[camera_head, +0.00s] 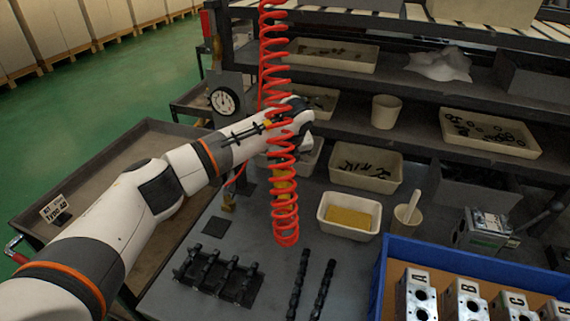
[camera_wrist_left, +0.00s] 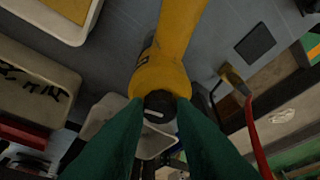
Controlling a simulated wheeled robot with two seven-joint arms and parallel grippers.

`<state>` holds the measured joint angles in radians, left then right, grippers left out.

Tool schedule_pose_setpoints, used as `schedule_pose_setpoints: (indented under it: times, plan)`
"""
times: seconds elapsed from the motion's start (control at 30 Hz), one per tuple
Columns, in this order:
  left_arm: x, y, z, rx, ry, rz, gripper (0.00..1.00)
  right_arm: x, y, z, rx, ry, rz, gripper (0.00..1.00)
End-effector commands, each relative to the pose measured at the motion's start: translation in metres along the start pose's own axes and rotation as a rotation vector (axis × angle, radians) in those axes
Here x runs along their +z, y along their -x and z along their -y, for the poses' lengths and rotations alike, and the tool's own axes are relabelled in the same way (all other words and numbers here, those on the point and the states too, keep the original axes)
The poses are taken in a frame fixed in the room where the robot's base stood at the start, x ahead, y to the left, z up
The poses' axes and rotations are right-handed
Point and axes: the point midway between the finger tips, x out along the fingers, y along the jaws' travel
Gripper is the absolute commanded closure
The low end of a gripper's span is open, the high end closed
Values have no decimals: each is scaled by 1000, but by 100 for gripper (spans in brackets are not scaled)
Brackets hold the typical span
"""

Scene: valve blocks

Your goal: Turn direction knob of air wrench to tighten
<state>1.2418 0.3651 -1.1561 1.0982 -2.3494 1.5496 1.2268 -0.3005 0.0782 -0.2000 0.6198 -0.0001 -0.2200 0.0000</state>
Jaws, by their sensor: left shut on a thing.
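The yellow air wrench (camera_wrist_left: 168,62) hangs in the middle of the left wrist view. Its black direction knob (camera_wrist_left: 159,103) has a pale bar mark across its face. The green fingers of my left gripper (camera_wrist_left: 160,112) lie on both sides of the knob and are shut on it. In the head view, the yellow wrench (camera_head: 284,184) shows only in parts behind the red coiled hose (camera_head: 281,120). My left arm reaches in behind the hose there, and its fingers are hidden. My right gripper is in neither view.
A workbench holds a bin with yellow contents (camera_head: 349,213), a cup (camera_head: 406,215) and a black rack (camera_head: 219,276). Two dark shafts (camera_head: 311,283) lie beside it. A blue crate (camera_head: 404,252) with lettered valve blocks stands at right. A dial gauge (camera_head: 224,99) stands behind.

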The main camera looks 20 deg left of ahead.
Motion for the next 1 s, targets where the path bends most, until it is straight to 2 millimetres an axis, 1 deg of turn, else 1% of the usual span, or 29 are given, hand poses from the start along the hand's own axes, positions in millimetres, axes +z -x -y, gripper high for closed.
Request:
schedule_pose_setpoints:
  times: [0.03,0.1,0.5,0.7,1.0]
  plan:
    - [0,-4,1,18,-34,-3,100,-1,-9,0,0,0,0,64]
    - [0,-4,2,42,-93,-4,100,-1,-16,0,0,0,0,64]
    - [-1,-3,5,187,-443,-5,100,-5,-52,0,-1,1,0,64]
    - [-3,-2,7,261,-617,-4,100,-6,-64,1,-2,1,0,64]
    - [-5,-2,8,369,-879,-4,100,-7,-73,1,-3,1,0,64]
